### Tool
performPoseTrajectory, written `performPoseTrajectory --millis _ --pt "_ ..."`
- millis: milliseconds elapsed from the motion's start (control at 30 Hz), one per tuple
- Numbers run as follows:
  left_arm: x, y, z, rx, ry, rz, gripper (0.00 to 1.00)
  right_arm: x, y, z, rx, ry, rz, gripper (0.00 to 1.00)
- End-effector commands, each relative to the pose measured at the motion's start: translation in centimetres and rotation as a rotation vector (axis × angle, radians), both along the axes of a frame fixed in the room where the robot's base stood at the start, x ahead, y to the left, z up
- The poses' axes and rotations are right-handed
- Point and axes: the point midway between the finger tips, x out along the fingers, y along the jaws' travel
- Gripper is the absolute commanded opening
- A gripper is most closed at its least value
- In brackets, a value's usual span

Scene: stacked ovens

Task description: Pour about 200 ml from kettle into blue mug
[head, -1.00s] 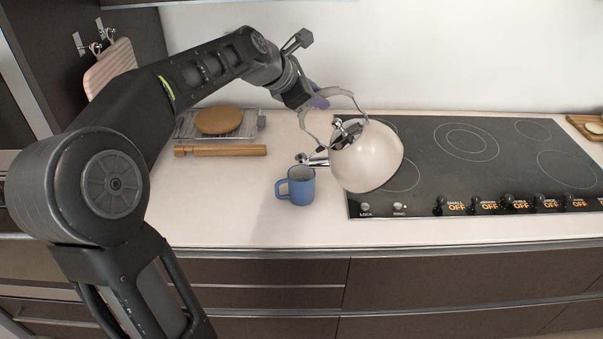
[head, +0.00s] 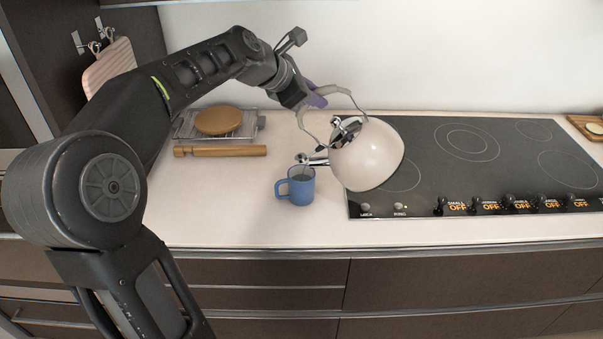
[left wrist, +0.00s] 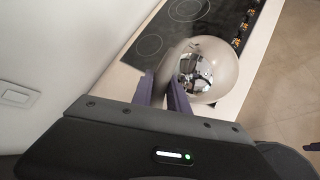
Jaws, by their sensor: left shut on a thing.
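The kettle (head: 368,160) is a cream-white round pot with a metal spout and a looped handle. It is tilted to the left, its spout above the blue mug's opening. A thin stream seems to run from the spout down into the mug. The blue mug (head: 299,188) stands upright on the white counter, handle to the left; its fill level is too small to tell. My left gripper (head: 318,98) is shut on the kettle's handle, above and left of the body. In the left wrist view the kettle (left wrist: 212,68) shows beyond the purple fingers (left wrist: 167,95).
A black cooktop (head: 465,165) lies right of the mug, partly under the kettle. A wooden rolling pin (head: 220,151) and a rack (head: 185,128) with a round brown item (head: 218,121) lie to the left. The counter in front of the rolling pin is clear.

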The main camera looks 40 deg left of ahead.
Motion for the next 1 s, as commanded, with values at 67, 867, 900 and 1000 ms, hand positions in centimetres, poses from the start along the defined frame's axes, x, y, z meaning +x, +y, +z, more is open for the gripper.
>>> performPoseTrajectory --millis 67,867,900,1000 --pt "0.08 0.0 0.41 -0.001 -0.008 0.003 0.0 0.0 0.0 0.03 0.0 0.0 0.0 0.36" --pt "-0.26 0.56 0.42 -0.03 -0.029 0.003 0.0 0.0 0.0 -0.79 0.0 0.0 0.0 0.36" --pt "-0.26 0.56 0.44 -0.03 -0.029 0.002 0.0 -0.01 0.0 -0.78 0.0 0.0 0.0 0.36" --pt "-0.25 0.55 0.43 -0.03 -0.029 0.002 0.0 0.0 0.0 -0.76 0.0 0.0 0.0 0.36"
